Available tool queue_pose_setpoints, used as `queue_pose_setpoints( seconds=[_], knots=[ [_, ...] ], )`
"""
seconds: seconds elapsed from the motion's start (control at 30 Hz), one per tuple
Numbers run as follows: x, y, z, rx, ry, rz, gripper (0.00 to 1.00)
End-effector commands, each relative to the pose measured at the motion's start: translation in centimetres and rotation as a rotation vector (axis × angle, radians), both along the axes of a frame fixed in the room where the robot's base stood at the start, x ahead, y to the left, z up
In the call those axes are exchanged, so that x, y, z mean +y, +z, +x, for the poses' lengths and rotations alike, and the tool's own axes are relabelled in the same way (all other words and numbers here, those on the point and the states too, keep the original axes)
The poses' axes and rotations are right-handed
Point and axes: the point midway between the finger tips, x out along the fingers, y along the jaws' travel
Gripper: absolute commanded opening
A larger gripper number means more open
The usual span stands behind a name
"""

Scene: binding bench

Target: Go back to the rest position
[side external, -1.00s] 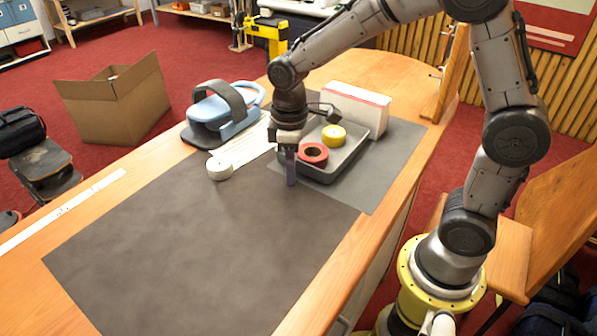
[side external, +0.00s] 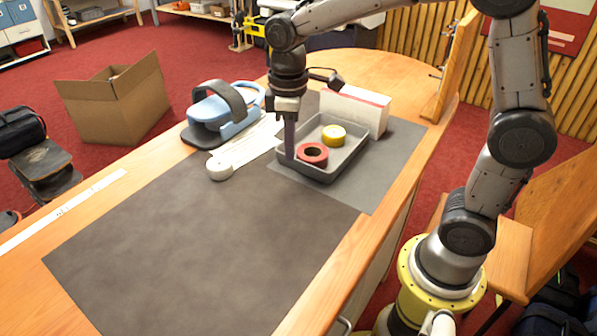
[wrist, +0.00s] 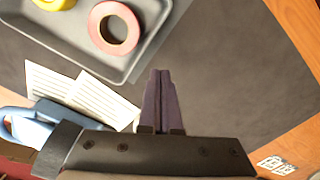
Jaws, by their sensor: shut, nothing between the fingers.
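My gripper (side external: 290,155) is shut and empty, pointing down above the near left edge of the grey tray in the side view. Its closed fingers (wrist: 158,95) also show in the wrist view, over the dark mat. The grey tray (side external: 325,177) holds a red tape roll (side external: 313,153) and a yellow tape roll (side external: 333,134). In the wrist view, the red roll (wrist: 114,28) lies in the tray at upper left, apart from the fingers. The yellow roll (wrist: 52,3) is cut off by the frame's top edge.
A white roll (side external: 220,168) sits left of my gripper on the mat (side external: 200,240). Printed paper strips (side external: 240,148) lie behind it. A blue device with a black handle (side external: 215,112) and a white box (side external: 357,110) stand farther back. The front mat is clear.

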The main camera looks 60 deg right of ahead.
Motion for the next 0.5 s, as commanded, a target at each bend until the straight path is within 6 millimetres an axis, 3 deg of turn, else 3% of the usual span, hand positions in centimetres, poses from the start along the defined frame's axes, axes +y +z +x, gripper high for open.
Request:
queue_pose_setpoints(
  seconds=[0.2, 0.5],
  knots=[
    [0.0, 1.3, 0.0, -0.001, 0.0, 0.001, 0.0],
    [0.0, 1.5, 0.0, 0.0, 0.0, 0.0, 0.0]
  ],
)
